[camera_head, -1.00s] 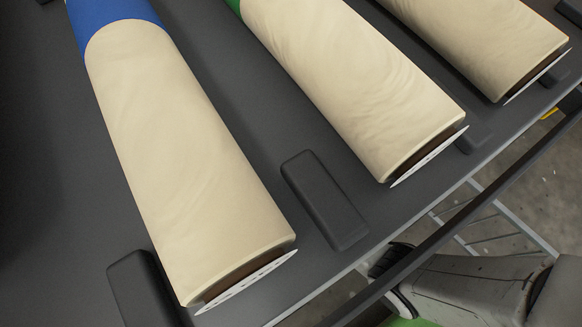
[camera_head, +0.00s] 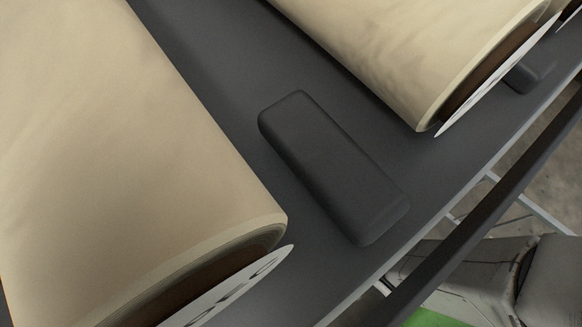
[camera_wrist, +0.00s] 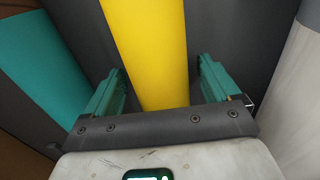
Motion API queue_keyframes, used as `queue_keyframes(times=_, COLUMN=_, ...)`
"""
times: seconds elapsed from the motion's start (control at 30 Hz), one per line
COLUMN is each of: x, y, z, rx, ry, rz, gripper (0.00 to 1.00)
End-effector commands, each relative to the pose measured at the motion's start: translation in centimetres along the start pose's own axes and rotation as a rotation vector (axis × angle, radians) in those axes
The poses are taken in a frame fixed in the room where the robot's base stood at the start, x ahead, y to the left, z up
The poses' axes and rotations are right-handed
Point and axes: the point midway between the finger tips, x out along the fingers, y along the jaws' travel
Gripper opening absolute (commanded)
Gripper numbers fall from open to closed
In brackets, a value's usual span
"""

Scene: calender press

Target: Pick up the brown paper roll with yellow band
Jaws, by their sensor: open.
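The yellow band (camera_wrist: 146,38) of a roll fills the middle of the wrist view, running from the top edge down to my gripper's palm. My gripper (camera_wrist: 160,66) is open, with one green finger on each side of the yellow band in the picture. No finger visibly touches it, and I cannot tell how far down the fingers reach beside the roll. No brown paper of this roll shows in the wrist view. In the head view neither the yellow band nor my fingers are seen.
The head view shows two beige rolls, one at left (camera_head: 110,150) and one at top (camera_head: 400,50), on a dark rack (camera_head: 215,60) with a black block (camera_head: 330,165) between them. In the wrist view a teal-banded surface (camera_wrist: 40,75) lies left and a pale surface (camera_wrist: 300,85) right.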

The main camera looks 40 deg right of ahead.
Motion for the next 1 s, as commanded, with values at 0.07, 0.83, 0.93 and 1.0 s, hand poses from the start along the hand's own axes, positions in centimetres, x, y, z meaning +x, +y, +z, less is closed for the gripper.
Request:
queue_keyframes(times=0.07, x=0.58, y=-0.02, z=-0.09, rx=0.000, ry=0.001, rz=0.000, gripper=0.89)
queue_keyframes(times=0.83, x=0.44, y=0.01, z=-0.06, rx=0.000, ry=0.001, rz=0.000, gripper=0.35)
queue_keyframes(times=0.93, x=0.44, y=0.01, z=-0.06, rx=0.000, ry=0.001, rz=0.000, gripper=0.25)
queue_keyframes(times=1.0, x=0.44, y=0.01, z=-0.06, rx=0.000, ry=0.001, rz=0.000, gripper=0.18)
